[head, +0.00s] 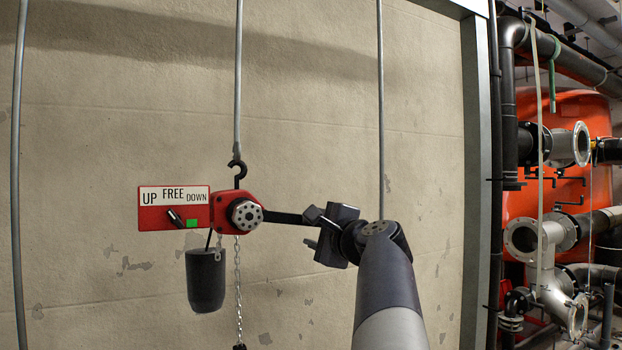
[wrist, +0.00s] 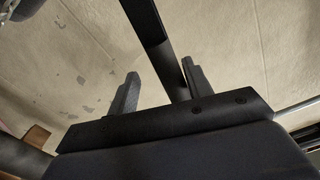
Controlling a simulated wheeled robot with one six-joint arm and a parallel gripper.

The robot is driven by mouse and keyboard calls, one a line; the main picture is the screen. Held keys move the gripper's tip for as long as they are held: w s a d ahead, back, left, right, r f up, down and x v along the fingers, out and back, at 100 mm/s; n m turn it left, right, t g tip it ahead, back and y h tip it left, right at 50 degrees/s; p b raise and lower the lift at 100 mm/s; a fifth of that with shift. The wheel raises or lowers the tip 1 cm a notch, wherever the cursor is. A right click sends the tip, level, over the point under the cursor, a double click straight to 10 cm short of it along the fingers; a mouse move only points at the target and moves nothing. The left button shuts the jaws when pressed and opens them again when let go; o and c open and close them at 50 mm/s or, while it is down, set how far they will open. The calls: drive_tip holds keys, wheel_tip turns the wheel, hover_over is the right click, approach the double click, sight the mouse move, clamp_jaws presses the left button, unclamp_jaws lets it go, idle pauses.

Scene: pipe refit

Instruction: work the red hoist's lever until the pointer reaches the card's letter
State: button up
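The red hoist (head: 226,222) hangs from a black hook (head: 237,168) in the middle of the head view. Its black lever (head: 285,217) sticks out to the right, nearly level. My gripper (head: 312,228) is at the lever's outer end. In the wrist view the lever (wrist: 155,45) runs between the two spread fingers, close to the right finger and apart from the left one. Whether it touches the right finger I cannot tell. I cannot make out the card's letter or the pointer.
A dark chain bag (head: 206,280) and a chain (head: 238,290) hang below the hoist. Grey vertical rods (head: 380,100) stand before the pale wall (head: 90,290). Flanged pipes (head: 540,235) and a large orange vessel (head: 590,110) are at the right.

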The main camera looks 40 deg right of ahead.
drive_tip(key=f+b+v, duration=0.1)
drive_tip(key=b+v, duration=0.2)
drive_tip(key=v, duration=0.6)
drive_tip(key=shift+a+f+m, duration=0.25)
drive_tip(key=shift+m, duration=0.05)
drive_tip(key=shift+w, duration=0.1)
drive_tip(key=p+x, duration=0.3)
drive_tip(key=x, duration=0.6)
drive_tip(key=shift+r, duration=0.15)
idle(0.4)
